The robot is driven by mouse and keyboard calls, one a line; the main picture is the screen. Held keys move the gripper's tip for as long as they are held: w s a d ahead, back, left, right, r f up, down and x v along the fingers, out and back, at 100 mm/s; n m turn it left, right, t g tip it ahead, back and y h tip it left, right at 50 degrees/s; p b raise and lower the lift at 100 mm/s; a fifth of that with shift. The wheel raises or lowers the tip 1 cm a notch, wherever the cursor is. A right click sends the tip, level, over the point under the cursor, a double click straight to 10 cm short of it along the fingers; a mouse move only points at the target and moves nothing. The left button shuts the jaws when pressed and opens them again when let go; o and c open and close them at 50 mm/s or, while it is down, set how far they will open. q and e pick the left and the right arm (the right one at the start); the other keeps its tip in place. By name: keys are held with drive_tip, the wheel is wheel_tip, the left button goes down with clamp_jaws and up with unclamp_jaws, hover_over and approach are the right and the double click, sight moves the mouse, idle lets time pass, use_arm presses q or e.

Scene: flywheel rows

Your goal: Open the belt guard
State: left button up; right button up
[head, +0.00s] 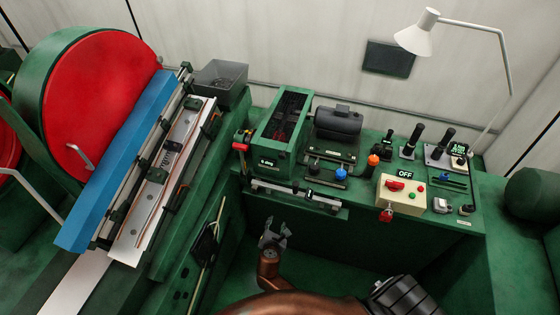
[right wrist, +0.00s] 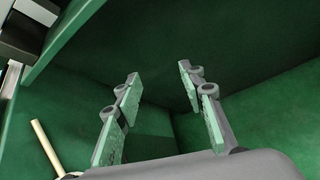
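A green box-shaped guard (head: 266,150) with a dark slotted top stands on the green bench beside a dark motor (head: 338,122); I take it to be the belt guard. A small display on its front (head: 267,162) appears to read "0 deg". Its cover looks closed. My right gripper (head: 273,228) is below and in front of the bench edge, well apart from the guard, with its fingers spread and empty. The right wrist view shows the same two fingers (right wrist: 158,72) apart against green panels. My left gripper is not in view.
A red flywheel (head: 103,93) and a blue bar (head: 115,165) stand at left. A rail (head: 295,197) runs along the bench front. Levers (head: 413,140) and a white lamp (head: 415,35) are at right.

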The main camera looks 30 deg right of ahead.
drive_tip(key=w+r+n+t+h, duration=0.2)
drive_tip(key=w+r+h, duration=0.15)
drive_tip(key=r, duration=1.35)
drive_tip(key=h, duration=0.3)
approach(281, 158)
drive_tip(key=d, duration=0.2)
drive_tip(key=shift+n+t, duration=0.4)
drive_tip(key=shift+n, duration=0.1)
drive_tip(key=x, duration=0.7)
drive_tip(key=shift+w+a+f, duration=0.2)
drive_tip(key=shift+w+a, duration=0.05)
drive_tip(key=shift+a, duration=0.05)
drive_tip(key=shift+c, duration=0.3)
clamp_jaws()
